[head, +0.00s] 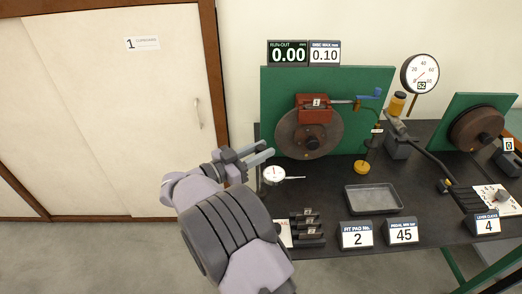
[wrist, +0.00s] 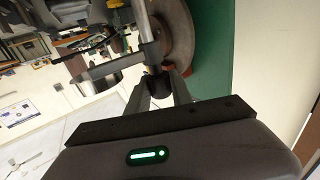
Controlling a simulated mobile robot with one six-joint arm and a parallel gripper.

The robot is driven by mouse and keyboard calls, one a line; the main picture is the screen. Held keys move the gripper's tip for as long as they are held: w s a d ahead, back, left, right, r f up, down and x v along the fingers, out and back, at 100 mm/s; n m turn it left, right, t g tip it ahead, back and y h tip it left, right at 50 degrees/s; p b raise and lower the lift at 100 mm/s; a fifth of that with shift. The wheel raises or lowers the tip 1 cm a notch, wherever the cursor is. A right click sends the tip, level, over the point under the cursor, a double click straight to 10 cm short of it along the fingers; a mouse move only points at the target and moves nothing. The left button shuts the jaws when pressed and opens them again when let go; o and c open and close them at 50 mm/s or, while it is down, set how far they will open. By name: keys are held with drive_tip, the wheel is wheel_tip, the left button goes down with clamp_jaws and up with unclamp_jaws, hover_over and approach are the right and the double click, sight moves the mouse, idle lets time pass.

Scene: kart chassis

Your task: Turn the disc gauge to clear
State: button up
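The disc gauge (head: 273,175) is a round white dial at the left end of the black bench, with a thin stem pointing right. In the wrist view its metal body (wrist: 94,80) shows from the side, joined by a short arm to a grey post (wrist: 148,35). My gripper (head: 266,153) is just above the dial, left of the brown disc (head: 293,148). In the wrist view my fingers (wrist: 160,92) stand either side of a dark knob (wrist: 160,84) at the post's end. Whether they touch it I cannot tell.
A red caliper (head: 313,108) sits over the disc on a green panel (head: 374,82). The run-out display (head: 288,54) reads 0.00. A grey tray (head: 373,199), small dark blocks (head: 308,228) and number signs (head: 357,236) stand on the bench. A cupboard (head: 110,100) is at left.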

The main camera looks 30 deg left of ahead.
drive_tip(key=o, duration=0.4)
drive_tip(key=shift+w+r, duration=0.15)
drive_tip(key=shift+o, duration=0.2)
drive_tip(key=p+v, duration=0.4)
drive_tip(key=v, duration=1.3)
drive_tip(key=shift+a, duration=0.15)
